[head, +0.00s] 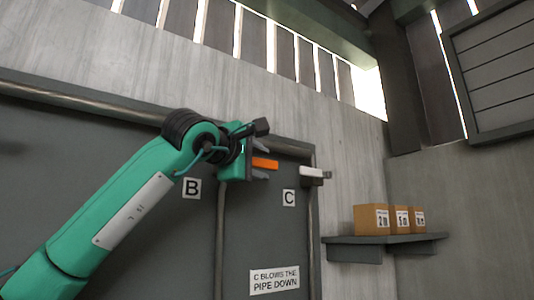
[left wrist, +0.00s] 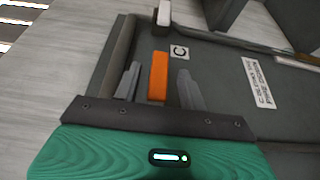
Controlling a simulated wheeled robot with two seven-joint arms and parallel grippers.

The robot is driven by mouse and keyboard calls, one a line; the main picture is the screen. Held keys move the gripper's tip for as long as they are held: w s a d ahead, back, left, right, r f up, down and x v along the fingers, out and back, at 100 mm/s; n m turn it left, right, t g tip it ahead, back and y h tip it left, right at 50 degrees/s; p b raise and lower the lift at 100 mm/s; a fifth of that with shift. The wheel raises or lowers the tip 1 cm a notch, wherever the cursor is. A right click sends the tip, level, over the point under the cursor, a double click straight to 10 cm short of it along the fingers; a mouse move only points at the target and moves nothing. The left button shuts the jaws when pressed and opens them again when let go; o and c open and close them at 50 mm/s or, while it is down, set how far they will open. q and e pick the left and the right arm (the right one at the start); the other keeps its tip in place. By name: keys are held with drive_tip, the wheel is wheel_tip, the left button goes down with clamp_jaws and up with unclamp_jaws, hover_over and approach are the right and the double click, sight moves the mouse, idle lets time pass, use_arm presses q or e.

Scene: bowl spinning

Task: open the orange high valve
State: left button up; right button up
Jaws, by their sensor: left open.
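The orange valve handle (head: 265,163) is a short bar on the wall panel, near the pipe between the B and C labels. My left gripper (head: 261,161) is open, with one finger above the handle and one below it. In the left wrist view the orange handle (left wrist: 158,77) lies between the two spread fingers (left wrist: 158,70), with a gap on each side. The fingers do not appear to touch it. The handle's base is partly hidden in the head view. My right gripper is not in view.
A white handle (head: 313,172) sits just right of the orange one, near the C label (head: 289,198). A sign (head: 274,280) is below. A shelf (head: 380,240) with several small cardboard boxes (head: 371,219) stands at the right. A horizontal pipe (head: 70,97) runs along the panel top.

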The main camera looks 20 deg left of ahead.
sight(262, 163)
use_arm(q)
drive_tip(key=shift+p+x, duration=0.65)
drive_tip(key=shift+x, duration=0.85)
clamp_jaws()
